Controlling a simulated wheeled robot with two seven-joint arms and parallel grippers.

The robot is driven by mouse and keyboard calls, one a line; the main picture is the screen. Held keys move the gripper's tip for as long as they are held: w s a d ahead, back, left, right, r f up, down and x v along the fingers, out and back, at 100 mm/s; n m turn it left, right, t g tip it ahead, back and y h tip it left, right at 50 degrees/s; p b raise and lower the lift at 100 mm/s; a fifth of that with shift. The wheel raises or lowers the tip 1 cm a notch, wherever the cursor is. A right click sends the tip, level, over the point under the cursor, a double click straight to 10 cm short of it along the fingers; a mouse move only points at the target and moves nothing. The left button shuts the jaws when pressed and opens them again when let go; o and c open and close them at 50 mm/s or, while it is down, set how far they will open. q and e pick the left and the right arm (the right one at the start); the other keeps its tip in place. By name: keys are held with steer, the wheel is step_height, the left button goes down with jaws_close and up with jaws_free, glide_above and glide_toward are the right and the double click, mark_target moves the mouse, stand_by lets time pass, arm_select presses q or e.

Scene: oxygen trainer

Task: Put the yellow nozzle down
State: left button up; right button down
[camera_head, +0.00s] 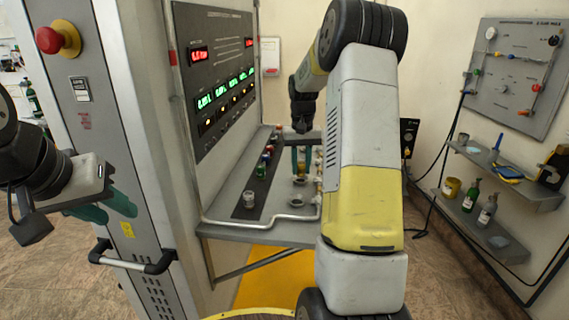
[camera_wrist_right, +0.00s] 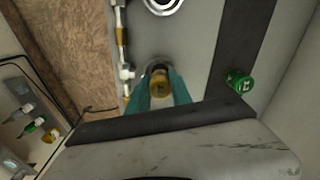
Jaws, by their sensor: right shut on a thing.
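In the right wrist view, the yellow nozzle (camera_wrist_right: 159,85) sits between the teal fingertips of my right gripper (camera_wrist_right: 161,92), which is shut on it. A grey bench surface lies below; I cannot tell whether the nozzle touches it. In the head view, my right gripper (camera_head: 302,160) is over the far part of the bench (camera_head: 278,225), partly hidden behind my right arm. My left gripper (camera_head: 106,208) is open and empty, in front of the cabinet at the left, away from the bench.
A green nozzle (camera_wrist_right: 240,80) stands on the dark strip, with several coloured ones along it in the head view. A silver piece (camera_head: 249,199) stands at the strip's near end. White-and-brass piping (camera_wrist_right: 124,50) runs beside the nozzle. The panel wall (camera_head: 220,80) bounds the bench.

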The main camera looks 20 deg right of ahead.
mark_target(301, 163)
steer(key=shift+f, duration=0.1)
steer(key=shift+f, duration=0.45)
steer(key=c, duration=1.1)
jaws_free()
steer(key=shift+c, duration=0.2)
step_height(301, 163, up, 13)
steer(key=s+a+r+n+t, duration=0.1)
steer(key=s+a+r+t, duration=0.1)
steer(key=s+a+r, duration=0.5)
steer(key=s+a+f+t, duration=0.1)
steer(key=s+a, duration=0.1)
steer(key=s, duration=0.5)
steer(key=s+a+f+n+t+y, duration=0.1)
steer(key=s+a+f, duration=0.1)
steer(key=s, duration=0.5)
steer(key=s+a+f+t+y, duration=0.1)
steer(key=s+a+t, duration=0.1)
steer(key=s+a, duration=0.2)
steer(key=s, duration=0.3)
steer(key=shift+s+a+f+n, duration=0.2)
steer(key=shift+f+n, duration=0.15)
steer(key=shift+n, duration=0.05)
